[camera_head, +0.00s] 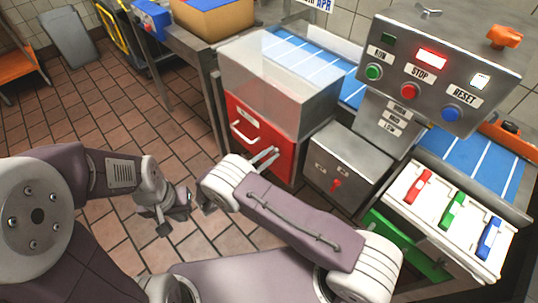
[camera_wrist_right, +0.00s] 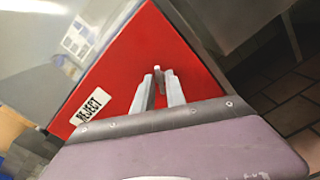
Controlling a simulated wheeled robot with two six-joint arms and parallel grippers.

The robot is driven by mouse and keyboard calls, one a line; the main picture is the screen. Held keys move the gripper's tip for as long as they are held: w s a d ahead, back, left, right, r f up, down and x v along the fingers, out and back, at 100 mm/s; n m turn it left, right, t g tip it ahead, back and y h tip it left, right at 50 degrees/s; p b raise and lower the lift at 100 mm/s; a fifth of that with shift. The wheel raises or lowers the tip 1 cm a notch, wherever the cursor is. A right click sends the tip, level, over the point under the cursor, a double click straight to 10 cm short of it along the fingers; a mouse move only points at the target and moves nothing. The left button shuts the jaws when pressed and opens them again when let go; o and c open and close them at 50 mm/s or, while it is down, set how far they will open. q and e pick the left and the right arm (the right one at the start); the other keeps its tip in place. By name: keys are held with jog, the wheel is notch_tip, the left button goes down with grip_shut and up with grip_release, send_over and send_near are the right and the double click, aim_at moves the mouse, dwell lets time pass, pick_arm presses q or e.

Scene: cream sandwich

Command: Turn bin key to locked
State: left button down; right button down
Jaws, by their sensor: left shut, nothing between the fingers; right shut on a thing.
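The red reject bin (camera_head: 255,125) is set in the steel cabinet, with a handle (camera_head: 243,133) on its front. In the right wrist view the red bin front (camera_wrist_right: 125,55) fills the middle. A small grey bin key (camera_wrist_right: 158,73) stands out from it between my right gripper's fingertips (camera_wrist_right: 160,82). My right gripper (camera_head: 268,156) is shut on the key at the right side of the bin front. The fingers hide most of the key, and I cannot tell its turn angle. My left gripper (camera_head: 175,210) is shut and empty, low over the floor at left.
A grey box with a red switch (camera_head: 336,185) stands just right of the bin. A control panel (camera_head: 440,75) with buttons is behind it. A tray (camera_head: 408,195) with red, green and blue tools is at right. The tiled floor at left is open.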

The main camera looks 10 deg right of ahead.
jog(key=n, duration=0.5)
jog(key=shift+r+n, duration=0.1)
jog(key=shift+n, duration=0.3)
dwell(0.4)
jog(key=c, duration=1.7)
grip_release()
jog(key=shift+o, duration=0.6)
jog(key=shift+w+d, duration=0.1)
jog(key=shift+d, duration=0.05)
